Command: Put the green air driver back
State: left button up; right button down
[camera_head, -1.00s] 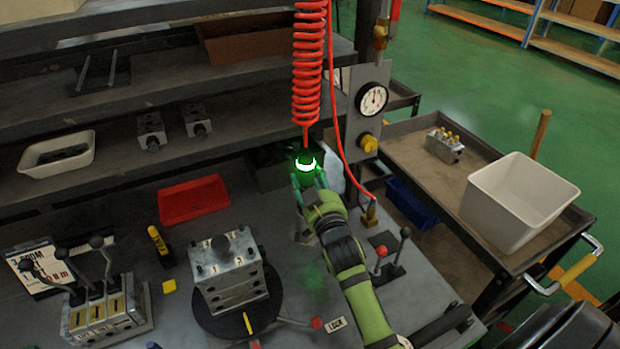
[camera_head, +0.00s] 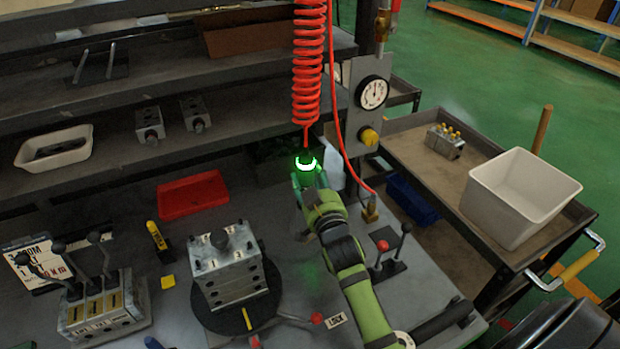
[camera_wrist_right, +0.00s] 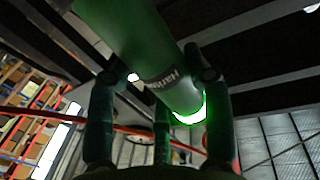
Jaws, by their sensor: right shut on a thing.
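The green air driver (camera_wrist_right: 150,55) hangs below the red coiled hose (camera_head: 308,70), with a glowing green ring (camera_head: 306,164) at its top in the head view. My right gripper (camera_head: 308,185) is at the driver under the hose and is shut on it. In the right wrist view the fingers of my right gripper (camera_wrist_right: 160,110) stand around the driver's green body, and the lit ring shows at its end. The driver's lower part is hidden by the gripper in the head view. My left gripper does not show.
A valve block (camera_head: 228,268) stands on a round turntable (camera_head: 262,310) left of my right arm. A red tray (camera_head: 193,195) lies behind it. A pressure gauge (camera_head: 372,93) and a small red-knobbed lever (camera_head: 384,248) are right of the arm. A white bin (camera_head: 520,200) stands on the cart.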

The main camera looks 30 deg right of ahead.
jog(key=shift+c, duration=2.1)
grip_release()
jog(key=shift+r, duration=0.2)
jog(key=shift+f, duration=0.1)
jog(key=shift+s+f, duration=0.1)
jog(key=shift+f, duration=0.15)
jog(key=shift+s+a, duration=0.1)
jog(key=shift+s, duration=0.05)
jog(key=v, duration=1.1)
jog(key=shift+s+r, duration=0.25)
jog(key=shift+s, duration=0.05)
jog(key=shift+a+f, duration=0.1)
jog(key=shift+f, duration=0.05)
